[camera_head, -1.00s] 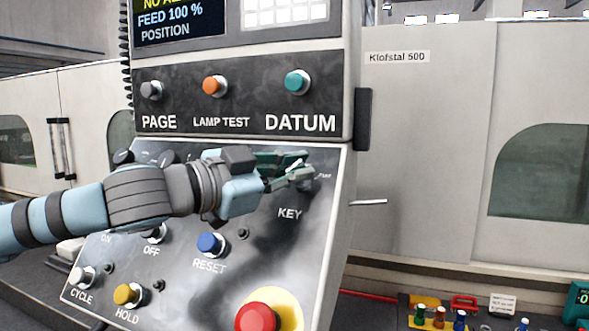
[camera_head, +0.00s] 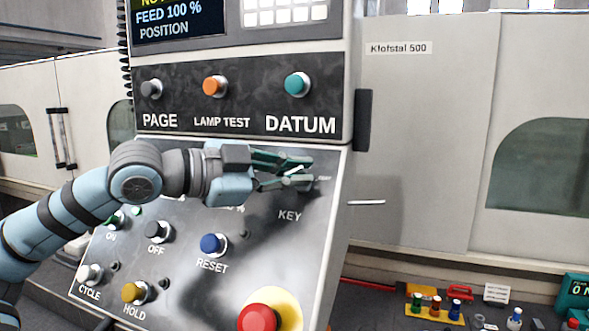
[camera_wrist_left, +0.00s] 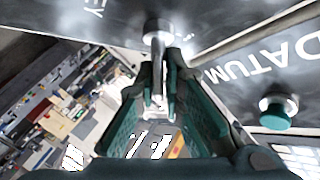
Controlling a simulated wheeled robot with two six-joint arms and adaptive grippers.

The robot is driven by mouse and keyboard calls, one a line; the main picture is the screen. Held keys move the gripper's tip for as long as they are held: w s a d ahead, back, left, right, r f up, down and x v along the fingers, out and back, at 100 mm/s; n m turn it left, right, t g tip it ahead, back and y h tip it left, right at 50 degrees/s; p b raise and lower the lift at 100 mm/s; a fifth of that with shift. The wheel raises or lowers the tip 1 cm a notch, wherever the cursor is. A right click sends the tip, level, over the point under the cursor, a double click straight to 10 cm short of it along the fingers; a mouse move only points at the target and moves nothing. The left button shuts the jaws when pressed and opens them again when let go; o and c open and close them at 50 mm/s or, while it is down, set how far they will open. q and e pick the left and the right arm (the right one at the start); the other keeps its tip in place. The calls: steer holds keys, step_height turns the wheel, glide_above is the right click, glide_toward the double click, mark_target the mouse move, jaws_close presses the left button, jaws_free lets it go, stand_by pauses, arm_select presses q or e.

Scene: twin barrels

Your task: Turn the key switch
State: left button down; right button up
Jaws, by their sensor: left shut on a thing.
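The key switch (camera_head: 309,184) is on the sloped lower panel, above the word KEY. In the left wrist view its round metal collar (camera_wrist_left: 157,30) shows at top centre, with the pale key (camera_wrist_left: 158,98) reaching down from it between the fingers. My left gripper (camera_head: 301,173) comes in from the left and is shut on the key, its green fingers on either side of it. The fingers cover part of the switch in the head view, so the key's exact angle is hard to tell. My right gripper is not in view.
The DATUM button (camera_head: 297,84) is just above, and the blue RESET button (camera_head: 211,243) is below left. A red mushroom button (camera_head: 257,318) is at the bottom. A dark handle (camera_head: 364,120) stands at the panel's right edge. Small coloured items (camera_head: 436,306) lie lower right.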

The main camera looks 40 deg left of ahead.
arm_select(q)
steer(key=c, duration=1.8)
jaws_free()
steer(key=shift+f, duration=0.1)
steer(key=shift+o, duration=0.2)
